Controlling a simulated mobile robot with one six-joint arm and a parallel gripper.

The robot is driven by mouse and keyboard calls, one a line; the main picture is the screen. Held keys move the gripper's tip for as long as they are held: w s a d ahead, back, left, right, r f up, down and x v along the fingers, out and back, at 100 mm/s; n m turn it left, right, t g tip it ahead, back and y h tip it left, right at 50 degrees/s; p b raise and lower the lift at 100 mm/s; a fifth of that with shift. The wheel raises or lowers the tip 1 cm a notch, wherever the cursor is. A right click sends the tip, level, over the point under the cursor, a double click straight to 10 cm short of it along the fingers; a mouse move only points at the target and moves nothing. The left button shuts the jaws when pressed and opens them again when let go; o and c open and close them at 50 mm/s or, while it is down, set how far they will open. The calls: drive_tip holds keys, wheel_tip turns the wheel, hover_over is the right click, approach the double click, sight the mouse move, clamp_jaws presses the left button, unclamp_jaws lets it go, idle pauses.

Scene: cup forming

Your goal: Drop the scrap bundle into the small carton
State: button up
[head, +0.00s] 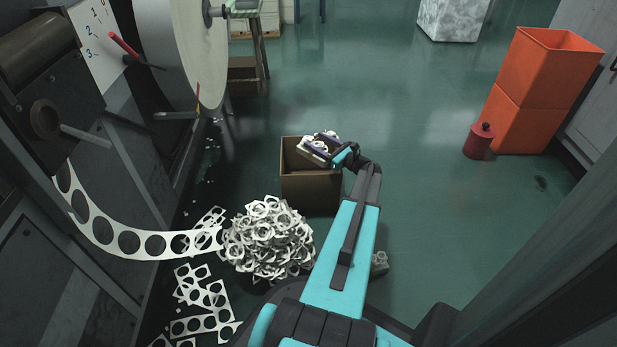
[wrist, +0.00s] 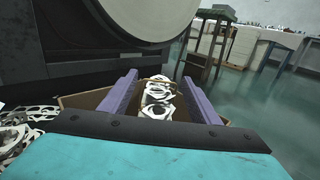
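The small carton (head: 311,190) is a brown open box on the floor near the middle of the head view. Its rim (wrist: 75,101) shows behind my gripper in the wrist view. My gripper (head: 322,147) is over the carton's opening. The scrap bundle (wrist: 158,98), white perforated strips with a brown band, is between the two purple fingers in the wrist view. The bundle (head: 315,147) appears at or above the carton's rim in the head view. The fingers look close against its sides. The carton's floor is mostly hidden.
A heap of white scrap (head: 268,238) lies in front of the carton, with loose perforated strips (head: 203,297) beside it. The press machine stands at left. Orange bins (head: 540,90) and a red can (head: 479,141) are at right. Open green floor lies between.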

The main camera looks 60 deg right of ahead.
drive_tip(key=shift+o, duration=0.6)
drive_tip(key=shift+s, duration=0.1)
drive_tip(key=s+p, duration=0.1)
drive_tip(key=s, duration=0.3)
drive_tip(key=s+a+p, duration=0.1)
drive_tip(key=s+p, duration=0.1)
drive_tip(key=s, duration=0.2)
drive_tip(key=s+p, duration=0.1)
drive_tip(key=s, duration=0.3)
drive_tip(key=shift+a+r+p, duration=0.1)
drive_tip(key=shift+a+p, duration=0.3)
drive_tip(key=shift+s+a, duration=0.1)
drive_tip(key=shift+s, duration=0.65)
